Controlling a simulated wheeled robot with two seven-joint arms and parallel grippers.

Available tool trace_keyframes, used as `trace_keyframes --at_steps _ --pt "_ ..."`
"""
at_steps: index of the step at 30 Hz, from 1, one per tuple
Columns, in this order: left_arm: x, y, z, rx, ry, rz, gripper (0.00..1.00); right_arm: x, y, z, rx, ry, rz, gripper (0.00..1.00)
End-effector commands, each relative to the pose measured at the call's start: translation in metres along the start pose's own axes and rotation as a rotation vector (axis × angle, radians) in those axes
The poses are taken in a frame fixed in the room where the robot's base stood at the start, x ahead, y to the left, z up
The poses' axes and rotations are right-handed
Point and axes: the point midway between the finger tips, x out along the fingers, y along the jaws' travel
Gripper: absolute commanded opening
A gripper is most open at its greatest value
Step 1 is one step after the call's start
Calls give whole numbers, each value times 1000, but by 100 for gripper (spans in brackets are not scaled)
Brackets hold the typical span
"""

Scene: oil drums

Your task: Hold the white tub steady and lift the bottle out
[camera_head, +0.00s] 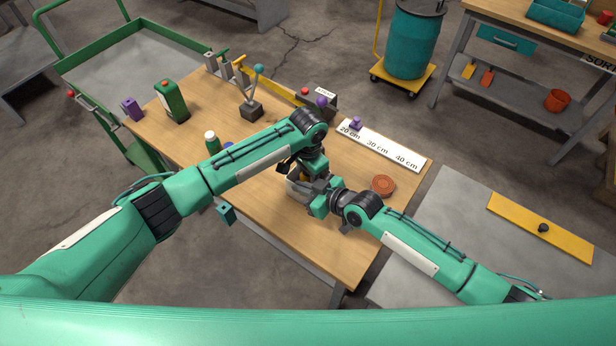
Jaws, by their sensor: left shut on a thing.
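The white tub (294,190) stands on the wooden table, largely hidden by my two grippers. Something dark yellow, likely the bottle (303,176), shows at the tub's mouth; most of it is hidden. My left gripper (301,170) comes down from above over the tub. It appears shut on the bottle, though its fingertips are hard to make out. My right gripper (318,197) is at the tub's right side, against it or very close. Whether its fingers are shut on the wall is hidden.
On the table (270,225) are a green can (171,101), a small green bottle (212,142), a lever stand (252,109), a white ruler board (380,146) and an orange-brown dish (382,186). A green cart (135,70) stands behind left.

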Motion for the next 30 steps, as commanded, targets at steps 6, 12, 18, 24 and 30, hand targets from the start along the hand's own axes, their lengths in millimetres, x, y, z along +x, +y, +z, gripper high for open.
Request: trace_keyframes --at_steps 6,12,18,24,30 --pt "-41 0 -1 1 5 0 15 0 0 0 0 0 0 0" --pt "-78 0 -1 1 3 -1 15 0 0 0 0 0 0 0" --pt "-94 0 0 0 2 -1 15 0 0 0 0 0 0 0" --pt "-96 0 0 0 1 0 15 0 0 0 0 0 0 0" --pt "-95 0 0 0 1 0 15 0 0 0 0 0 0 29"
